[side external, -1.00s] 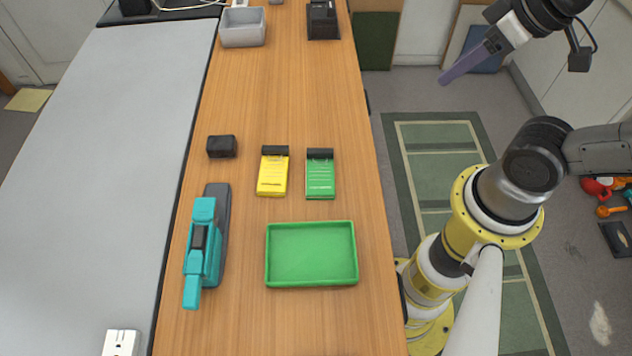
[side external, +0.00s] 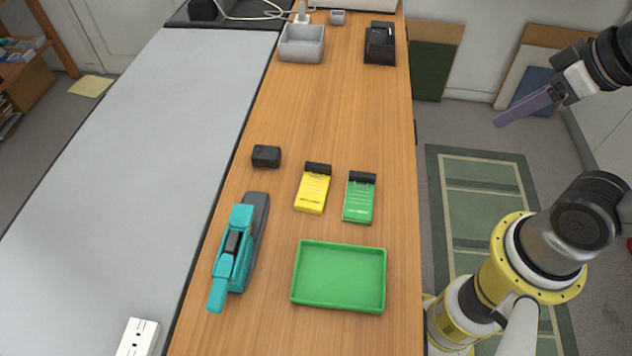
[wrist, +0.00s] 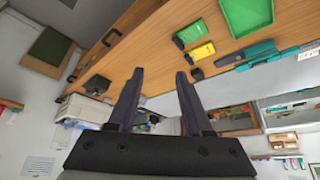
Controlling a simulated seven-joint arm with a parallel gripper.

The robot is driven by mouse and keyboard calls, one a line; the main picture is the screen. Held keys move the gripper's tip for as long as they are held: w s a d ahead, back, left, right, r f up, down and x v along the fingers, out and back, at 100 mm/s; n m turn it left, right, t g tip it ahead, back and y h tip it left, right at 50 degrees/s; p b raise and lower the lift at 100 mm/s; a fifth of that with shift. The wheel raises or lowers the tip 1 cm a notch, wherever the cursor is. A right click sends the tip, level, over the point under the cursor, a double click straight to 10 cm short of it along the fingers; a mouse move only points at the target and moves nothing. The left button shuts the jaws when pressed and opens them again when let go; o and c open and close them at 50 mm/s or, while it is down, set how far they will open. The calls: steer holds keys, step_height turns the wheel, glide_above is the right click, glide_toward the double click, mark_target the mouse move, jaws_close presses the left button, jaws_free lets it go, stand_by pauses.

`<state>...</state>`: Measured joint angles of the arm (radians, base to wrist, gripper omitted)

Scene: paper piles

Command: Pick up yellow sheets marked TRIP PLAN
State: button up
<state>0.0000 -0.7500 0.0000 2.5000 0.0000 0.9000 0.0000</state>
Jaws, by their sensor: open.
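A pile of yellow sheets (side external: 312,191) with a black band along its far edge lies on the wooden table; its print is too small to read. It also shows in the wrist view (wrist: 201,52). A similar green pile (side external: 359,200) lies just right of it, apart from it. An empty green tray (side external: 339,277) sits nearer the camera. My gripper (side external: 500,123) is held up off the table's right side, far from the piles. In the wrist view, its two purple fingers (wrist: 158,75) are apart with nothing between them.
A teal and dark grey stapler-like tool (side external: 236,255) lies left of the tray. A small black block (side external: 266,156) sits left of the yellow pile. A grey bin (side external: 301,44) and a black device (side external: 380,43) stand at the far end. The table between is clear.

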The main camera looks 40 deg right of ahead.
stand_by(0.3)
steer(key=o, duration=0.8)
